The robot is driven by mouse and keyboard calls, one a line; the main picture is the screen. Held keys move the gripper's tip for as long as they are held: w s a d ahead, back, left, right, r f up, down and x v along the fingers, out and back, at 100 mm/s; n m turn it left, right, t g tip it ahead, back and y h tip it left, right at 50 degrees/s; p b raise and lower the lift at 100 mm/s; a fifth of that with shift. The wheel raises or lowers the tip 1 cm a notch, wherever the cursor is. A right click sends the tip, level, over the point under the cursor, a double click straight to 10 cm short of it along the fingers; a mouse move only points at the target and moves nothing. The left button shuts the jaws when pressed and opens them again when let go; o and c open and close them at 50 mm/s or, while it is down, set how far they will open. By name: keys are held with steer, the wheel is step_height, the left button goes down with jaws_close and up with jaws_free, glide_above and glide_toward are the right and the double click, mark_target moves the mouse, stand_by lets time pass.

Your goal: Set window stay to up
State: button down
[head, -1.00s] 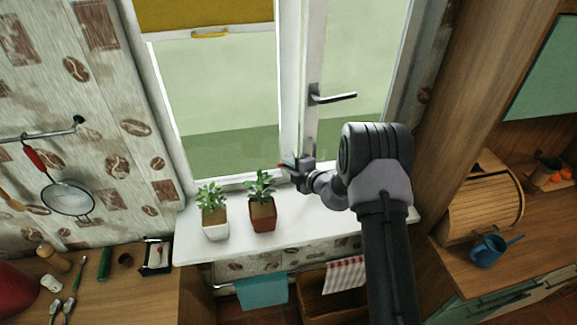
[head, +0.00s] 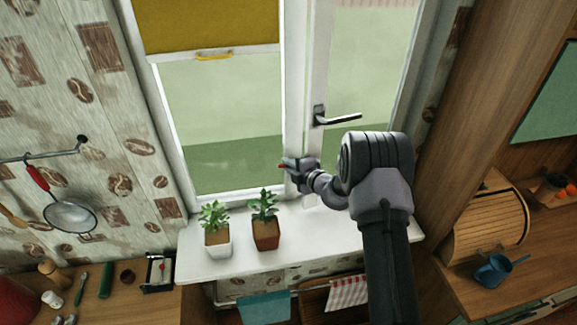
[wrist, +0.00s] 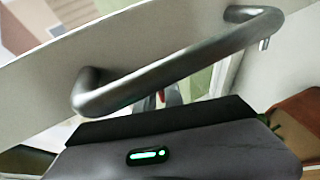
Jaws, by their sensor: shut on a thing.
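The window stay (head: 283,166) shows only as a small red tip at the end of my gripper (head: 288,165), low on the window's middle frame. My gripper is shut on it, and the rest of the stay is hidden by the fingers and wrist. In the wrist view my gripper (wrist: 168,96) shows as two dark fingertips with a bit of the red stay (wrist: 160,97) between them. I cannot tell the stay's exact angle.
A window handle (head: 337,119) sits above my gripper; a grey bar (wrist: 180,62) crosses close in the wrist view. Two potted plants (head: 217,243) (head: 266,235) stand on the white sill (head: 330,235), left of and below my gripper. A yellow blind (head: 210,25) hangs above.

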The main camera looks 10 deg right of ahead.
stand_by(0.3)
steer(key=c, duration=1.5)
jaws_free()
steer(key=shift+o, duration=0.2)
steer(key=shift+s+r, duration=0.1)
steer(key=v, duration=1.7)
steer(key=shift+s, duration=0.1)
